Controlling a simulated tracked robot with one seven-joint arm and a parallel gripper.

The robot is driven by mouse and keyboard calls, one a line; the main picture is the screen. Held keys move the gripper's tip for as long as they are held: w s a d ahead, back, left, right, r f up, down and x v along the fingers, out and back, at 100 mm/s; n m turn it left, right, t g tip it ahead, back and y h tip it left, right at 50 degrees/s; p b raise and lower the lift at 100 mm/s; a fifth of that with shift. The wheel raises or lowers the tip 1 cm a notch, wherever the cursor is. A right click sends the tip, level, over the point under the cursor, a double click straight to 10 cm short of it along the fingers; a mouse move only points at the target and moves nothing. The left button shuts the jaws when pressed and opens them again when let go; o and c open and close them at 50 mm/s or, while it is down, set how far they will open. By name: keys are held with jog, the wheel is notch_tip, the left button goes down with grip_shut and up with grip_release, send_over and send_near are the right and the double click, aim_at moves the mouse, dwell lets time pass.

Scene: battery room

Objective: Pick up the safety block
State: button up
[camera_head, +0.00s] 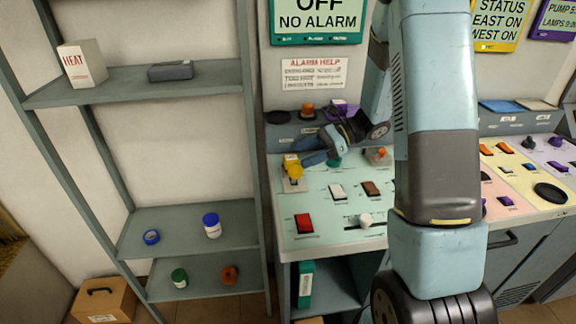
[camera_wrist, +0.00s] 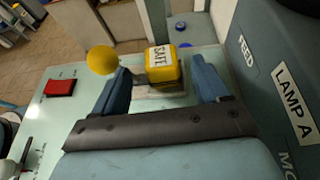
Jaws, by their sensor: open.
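The safety block (camera_wrist: 164,68) is a yellow block with a white label reading "SAFE". In the wrist view it sits between my open gripper fingers (camera_wrist: 165,90), apart from both of them, on a pale base plate. In the head view the yellow safety block (camera_head: 292,167) is at the left side of the green console top, with my gripper (camera_head: 315,150) beside it at its right. A yellow ball-like knob (camera_wrist: 102,60) shows just left of the block in the wrist view. My arm hides part of the console in the head view.
A red switch (camera_head: 304,223), a white switch (camera_head: 336,191) and a brown switch (camera_head: 370,188) stand on the console top (camera_head: 330,236). A panel labelled "LAMP A" (camera_wrist: 294,107) rises close at the right in the wrist view. A shelf rack (camera_head: 190,224) stands left.

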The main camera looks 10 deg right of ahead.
aim_at(296, 156)
jog(key=x, duration=0.5)
jog(key=shift+r, duration=0.1)
jog(key=shift+c, duration=0.2)
jog(key=c, duration=1)
jog(key=shift+w, duration=0.1)
jog(key=shift+c, duration=0.2)
